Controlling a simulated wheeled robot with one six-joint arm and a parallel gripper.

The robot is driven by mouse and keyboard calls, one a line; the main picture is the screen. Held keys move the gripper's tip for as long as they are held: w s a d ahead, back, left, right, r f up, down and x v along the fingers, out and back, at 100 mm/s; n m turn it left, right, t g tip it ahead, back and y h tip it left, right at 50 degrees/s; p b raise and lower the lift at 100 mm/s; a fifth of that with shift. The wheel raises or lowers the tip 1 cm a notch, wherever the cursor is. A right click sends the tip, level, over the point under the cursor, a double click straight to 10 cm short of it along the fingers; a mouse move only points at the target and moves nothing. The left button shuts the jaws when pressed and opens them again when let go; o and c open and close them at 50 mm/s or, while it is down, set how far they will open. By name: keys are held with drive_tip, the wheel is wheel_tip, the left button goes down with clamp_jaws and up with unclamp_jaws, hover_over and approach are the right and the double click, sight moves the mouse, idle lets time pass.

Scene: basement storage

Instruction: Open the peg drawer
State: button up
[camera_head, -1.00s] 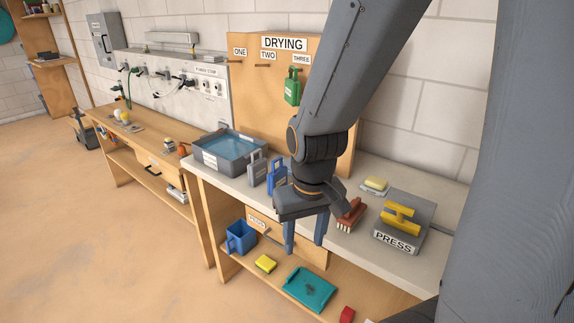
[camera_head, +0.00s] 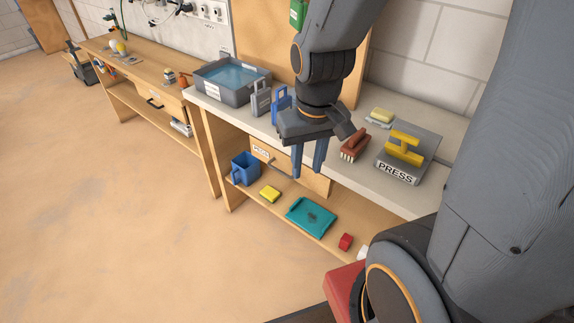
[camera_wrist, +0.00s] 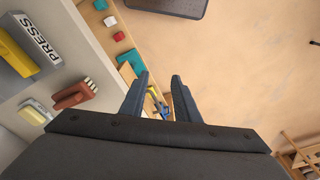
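The peg drawer (camera_head: 320,184) is a wooden front under the grey-white worktop, with a white label (camera_head: 260,152) at its left that looks like PEGS. It looks shut. Its dark bar handle (camera_head: 281,169) shows just left of my fingers. My gripper (camera_head: 308,174) points down in front of the drawer, with its two blue-grey fingers apart and nothing between them. Gripper and fingers hide part of the front. In the wrist view my gripper (camera_wrist: 160,76) also shows open; the drawer is hard to make out there. I cannot tell whether a finger touches the handle.
On the worktop (camera_head: 352,184) are a water tub (camera_head: 232,92), a brush (camera_head: 354,146) and a yellow-handled press (camera_head: 405,155). Floor at left is clear.

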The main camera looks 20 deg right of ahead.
sight(281, 172)
drive_tip(key=w+a+f+n+h+b, duration=0.1)
drive_tip(key=w+f+n+b, duration=0.15)
drive_tip(key=w+f, duration=0.4)
drive_tip(key=w+a+f+n+h+b, duration=0.1)
drive_tip(key=w+f+n, duration=0.25)
drive_tip(key=w, duration=0.65)
drive_tip(key=shift+x, duration=3.65)
drive_tip(key=shift+a, duration=0.2)
clamp_jaws()
